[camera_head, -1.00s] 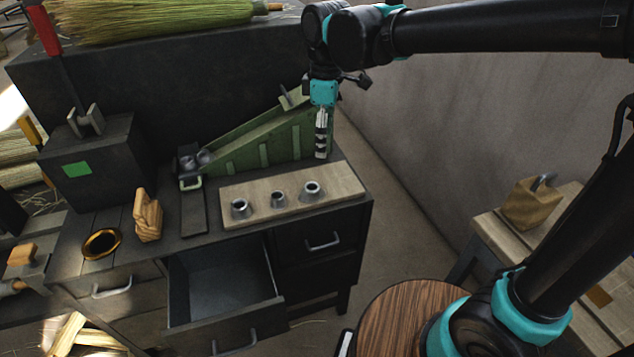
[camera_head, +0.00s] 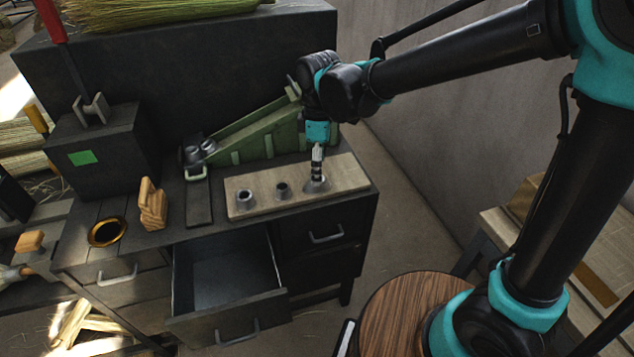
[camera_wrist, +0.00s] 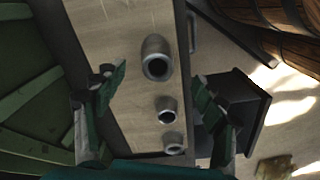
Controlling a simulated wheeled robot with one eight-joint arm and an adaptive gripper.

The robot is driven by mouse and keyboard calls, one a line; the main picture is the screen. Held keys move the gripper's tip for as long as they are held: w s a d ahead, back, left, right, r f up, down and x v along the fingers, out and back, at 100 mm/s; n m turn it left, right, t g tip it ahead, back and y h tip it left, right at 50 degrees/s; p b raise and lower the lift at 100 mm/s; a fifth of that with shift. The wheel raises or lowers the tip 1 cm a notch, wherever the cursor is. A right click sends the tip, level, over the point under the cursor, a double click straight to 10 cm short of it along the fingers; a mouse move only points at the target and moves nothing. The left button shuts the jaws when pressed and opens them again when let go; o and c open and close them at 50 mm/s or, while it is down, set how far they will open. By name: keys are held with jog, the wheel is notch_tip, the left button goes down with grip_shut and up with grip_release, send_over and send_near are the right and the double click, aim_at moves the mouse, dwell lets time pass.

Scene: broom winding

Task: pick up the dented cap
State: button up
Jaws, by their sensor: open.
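Three grey metal caps stand in a row on a pale wooden board (camera_head: 350,174) on the dark bench. They are the left cap (camera_head: 245,200), the middle cap (camera_head: 282,190) and the right cap (camera_head: 316,186). I cannot make out a dent on any of them. My gripper (camera_head: 317,170) points down at the right cap and partly hides it. In the wrist view my gripper (camera_wrist: 160,92) is open and empty, its fingers apart on either side of the row. The largest cap (camera_wrist: 156,58) shows between and beyond the fingers; I cannot tell whether they touch it.
A green sloped rack (camera_head: 255,135) stands close behind the board. An open drawer (camera_head: 225,280) juts out in front of the bench. A wooden block stack (camera_head: 152,204) and a brass ring (camera_head: 106,232) lie to the left. A wall stands at the right.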

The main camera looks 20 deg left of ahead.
jog(key=shift+w+a+f, duration=0.1)
jog(key=shift+f, duration=1.2)
jog(key=shift+a+f, duration=0.1)
jog(key=shift+f, duration=1.2)
jog(key=c, duration=0.9)
